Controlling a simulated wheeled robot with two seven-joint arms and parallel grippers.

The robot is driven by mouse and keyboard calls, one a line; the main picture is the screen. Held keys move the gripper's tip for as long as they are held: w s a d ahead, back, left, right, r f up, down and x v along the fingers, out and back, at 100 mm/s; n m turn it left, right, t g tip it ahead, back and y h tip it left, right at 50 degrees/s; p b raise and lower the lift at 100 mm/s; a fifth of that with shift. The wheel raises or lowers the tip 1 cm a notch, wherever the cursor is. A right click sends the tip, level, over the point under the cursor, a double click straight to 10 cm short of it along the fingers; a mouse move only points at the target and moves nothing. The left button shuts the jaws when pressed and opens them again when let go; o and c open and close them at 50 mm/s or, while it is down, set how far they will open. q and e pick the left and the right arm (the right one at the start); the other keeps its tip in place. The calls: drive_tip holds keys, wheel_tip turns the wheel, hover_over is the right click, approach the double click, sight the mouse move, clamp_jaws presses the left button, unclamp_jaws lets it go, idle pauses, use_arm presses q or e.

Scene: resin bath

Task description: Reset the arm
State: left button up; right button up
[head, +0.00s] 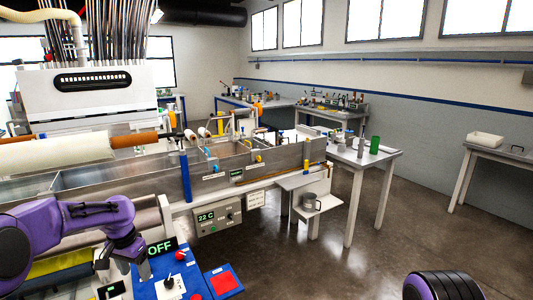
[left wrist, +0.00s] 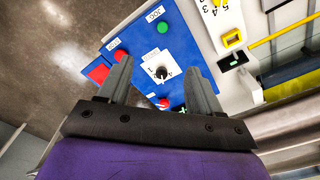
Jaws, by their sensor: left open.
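My left gripper (left wrist: 160,85) is open and empty in the left wrist view, with its two grey fingers spread over a blue control panel (left wrist: 137,37). Between the fingers a white plate with a dark round knob (left wrist: 161,72) shows on the panel. In the head view my purple left arm comes in from the left and its gripper (head: 144,268) hangs above the panel's edge, next to the lit OFF display (head: 161,246). I cannot tell if the fingers touch the panel. A purple and black part of mine shows at the bottom right; no right gripper is visible.
The long metal resin bath (head: 225,165) runs behind the panel, with a 22 C controller box (head: 217,217) on its front. A red square (head: 223,282) lies at the panel's right. A small table (head: 353,155) stands beyond. The floor at centre right is clear.

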use_arm(q)
drive_tip(key=w+d+f+n+t, duration=0.2)
drive_tip(key=w+f+n+t, duration=0.1)
drive_tip(key=w+f+t, duration=0.1)
drive_tip(key=s+d+f+n+t+y+b, duration=0.1)
drive_tip(key=s+d+f+n+b, duration=0.15)
drive_tip(key=s+f, duration=0.5)
drive_tip(key=s+d+f+n+t+y+b, duration=0.1)
drive_tip(key=s+f+n+b, duration=0.2)
drive_tip(key=f, duration=0.8)
drive_tip(key=s+f+g+b, duration=0.1)
drive_tip(key=s+f, duration=0.3)
drive_tip(key=s, duration=0.6)
drive_tip(key=s+f+g+y+b, duration=0.1)
drive_tip(key=s+f+b, duration=0.2)
drive_tip(key=s, duration=0.8)
drive_tip(key=s+d+f+g+b, duration=0.1)
drive_tip(key=s+f, duration=0.5)
drive_tip(key=s, duration=0.5)
drive_tip(key=shift+s+f+n+y+b, duration=0.2)
drive_tip(key=shift+f+n+y+b, duration=0.1)
drive_tip(key=shift+f+n+b, duration=0.15)
drive_tip(key=shift+r, duration=0.1)
